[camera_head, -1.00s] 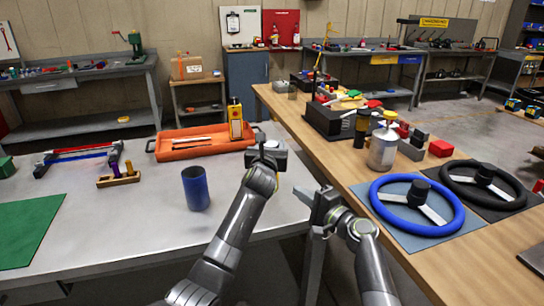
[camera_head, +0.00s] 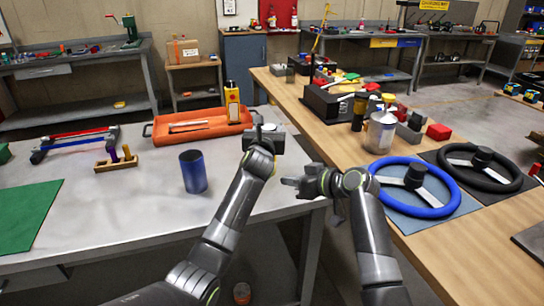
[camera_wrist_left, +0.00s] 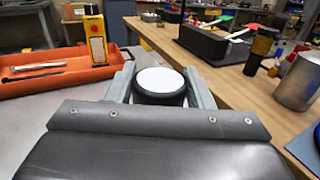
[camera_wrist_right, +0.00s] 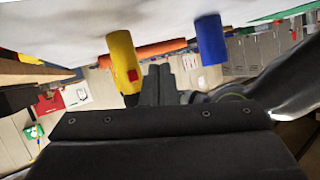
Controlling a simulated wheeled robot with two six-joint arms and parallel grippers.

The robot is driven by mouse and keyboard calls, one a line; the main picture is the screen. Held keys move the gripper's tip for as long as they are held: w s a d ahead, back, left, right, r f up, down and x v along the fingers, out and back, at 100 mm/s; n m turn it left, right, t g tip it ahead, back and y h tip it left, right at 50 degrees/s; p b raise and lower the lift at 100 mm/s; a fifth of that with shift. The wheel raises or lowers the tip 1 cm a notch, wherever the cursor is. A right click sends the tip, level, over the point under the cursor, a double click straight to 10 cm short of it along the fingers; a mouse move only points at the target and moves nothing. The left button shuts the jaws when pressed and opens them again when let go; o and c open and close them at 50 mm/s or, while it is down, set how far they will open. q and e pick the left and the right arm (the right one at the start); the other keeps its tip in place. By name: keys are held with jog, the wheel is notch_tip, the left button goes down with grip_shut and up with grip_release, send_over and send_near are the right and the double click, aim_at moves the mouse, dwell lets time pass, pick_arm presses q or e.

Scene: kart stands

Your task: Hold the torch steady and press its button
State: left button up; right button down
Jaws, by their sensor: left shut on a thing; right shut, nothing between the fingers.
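The torch (camera_wrist_right: 122,58) shows in the right wrist view as a yellow cylinder with a red button (camera_wrist_right: 133,75) on its side and a dark head. In the left wrist view its round white face (camera_wrist_left: 160,80) with a black rim points up. My right gripper (camera_head: 287,182) is shut and empty, pointing left near the table's right edge. In its own view the fingertips (camera_wrist_right: 159,70) are beside the torch, apparently apart from it.
A blue cup (camera_head: 194,172) stands left of my left arm. An orange tray (camera_head: 160,137) with a yellow box (camera_head: 232,103) lies behind. The wooden bench (camera_head: 330,140) at right carries a metal canister (camera_head: 380,133) and a blue steering wheel (camera_head: 440,210). A gap separates the tables.

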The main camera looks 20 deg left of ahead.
jog(key=shift+w, duration=0.1)
jog(key=shift+w+a, duration=0.85)
jog(key=shift+w, duration=0.3)
jog(key=shift+w+a, duration=0.85)
jog(key=shift+w, duration=0.25)
jog(key=shift+w+a, duration=0.65)
jog(key=shift+w, duration=0.05)
jog(key=shift+w+a, duration=0.25)
jog(key=shift+w, duration=0.2)
dwell(0.7)
jog(key=shift+s+d, duration=0.15)
jog(key=shift+s, duration=0.2)
jog(key=shift+s+d, duration=1.35)
jog(key=shift+s, duration=0.3)
dwell(1.1)
